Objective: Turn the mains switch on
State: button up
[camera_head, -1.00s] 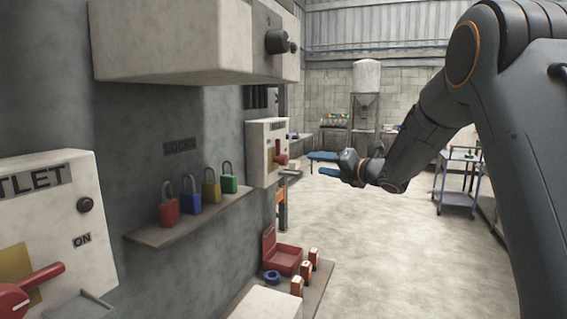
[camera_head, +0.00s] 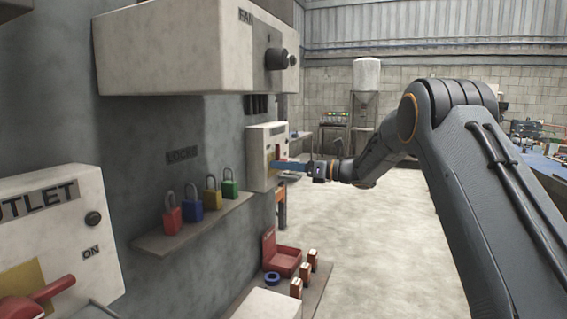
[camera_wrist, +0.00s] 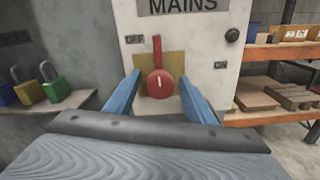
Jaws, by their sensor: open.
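The mains switch box (camera_wrist: 205,75) fills the middle of the wrist view, with the word MAINS on top, OFF at left and ON at right. Its red rotary handle (camera_wrist: 161,80) sits on a yellow plate, with its lever pointing up, nearer the OFF label. My gripper (camera_wrist: 160,84) is open, its two blue fingers on either side of the red knob; contact cannot be told. In the head view, the mains box (camera_head: 257,160) is on the grey wall past the padlock shelf, and my gripper (camera_head: 280,165) reaches it from the right, hiding part of the handle.
A shelf (camera_head: 190,226) with red, blue, yellow and green padlocks juts out left of the box. An OUTLET box (camera_head: 60,225) stands at near left, and a larger box (camera_head: 180,50) hangs above. The floor (camera_head: 370,250) at right is clear.

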jog(key=shift+a, duration=0.15)
jog(key=c, duration=1.1)
jog(key=shift+o, duration=0.2)
